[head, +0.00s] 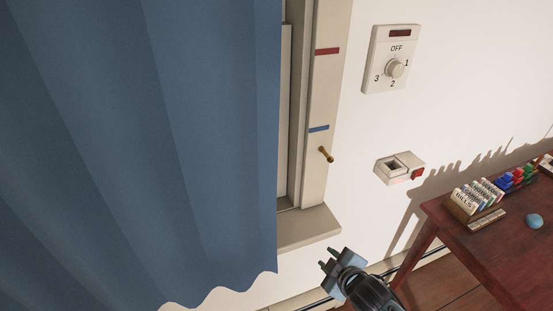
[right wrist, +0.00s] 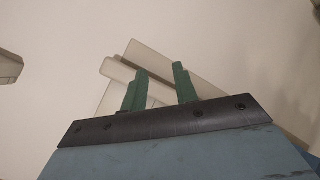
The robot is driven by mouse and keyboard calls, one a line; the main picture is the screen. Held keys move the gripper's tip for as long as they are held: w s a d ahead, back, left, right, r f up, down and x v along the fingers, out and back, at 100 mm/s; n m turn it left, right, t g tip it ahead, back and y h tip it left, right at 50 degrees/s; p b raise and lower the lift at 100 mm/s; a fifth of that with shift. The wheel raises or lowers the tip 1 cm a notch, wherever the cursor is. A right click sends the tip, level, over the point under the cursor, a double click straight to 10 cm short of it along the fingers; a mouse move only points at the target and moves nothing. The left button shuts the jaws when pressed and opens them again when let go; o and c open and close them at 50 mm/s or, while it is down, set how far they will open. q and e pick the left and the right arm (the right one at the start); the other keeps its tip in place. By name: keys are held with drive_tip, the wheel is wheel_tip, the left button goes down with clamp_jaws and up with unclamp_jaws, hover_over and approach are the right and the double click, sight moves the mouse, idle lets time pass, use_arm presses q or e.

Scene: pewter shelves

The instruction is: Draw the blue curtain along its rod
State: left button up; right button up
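The blue curtain (head: 150,130) fills the left of the head view and hangs in folds. Its right edge hangs over the window frame, leaving a narrow strip of the window uncovered. Its rod is out of view above. My right gripper (head: 328,258) is below the window sill, to the right of the curtain's lower edge and apart from it. In the right wrist view its two green fingers (right wrist: 157,88) stand apart with nothing between them. My left gripper is not in view.
The window frame (head: 325,90) has a red and a blue mark and a small wooden peg (head: 325,154). A dial panel (head: 391,60) and a wall box with a red part (head: 400,168) are on the wall. A dark red table (head: 480,240) with card holders stands at right.

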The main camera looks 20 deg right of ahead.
drive_tip(key=w+r+n+t+y, duration=0.25)
drive_tip(key=r+n, duration=0.25)
drive_tip(key=r, duration=0.3)
drive_tip(key=w+a+r+n+t+y+p, duration=0.1)
drive_tip(key=w+r+n+t+y, duration=0.15)
drive_tip(key=w+r+n, duration=0.4)
drive_tip(key=w+r+n+t+y, duration=0.1)
drive_tip(key=r+n+t+y, duration=0.15)
drive_tip(key=r, duration=0.65)
wheel_tip(320, 180, up, 10)
drive_tip(key=s+a+n+g+y, duration=0.25)
drive_tip(key=n+g+y, duration=0.45)
drive_tip(key=n+y, duration=0.7)
drive_tip(key=s+d+r+n+g+h+p, duration=0.3)
drive_tip(key=s+n+g, duration=0.4)
drive_tip(key=n+g, duration=0.8)
use_arm(q)
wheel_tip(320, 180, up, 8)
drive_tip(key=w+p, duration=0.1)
drive_tip(key=p, duration=0.2)
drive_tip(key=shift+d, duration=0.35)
use_arm(e)
drive_tip(key=a+n+t, duration=0.2)
drive_tip(key=a, duration=1.2)
drive_tip(key=shift+r+n+t, duration=0.25)
drive_tip(key=shift+n+t, duration=0.05)
drive_tip(key=shift+t, duration=0.05)
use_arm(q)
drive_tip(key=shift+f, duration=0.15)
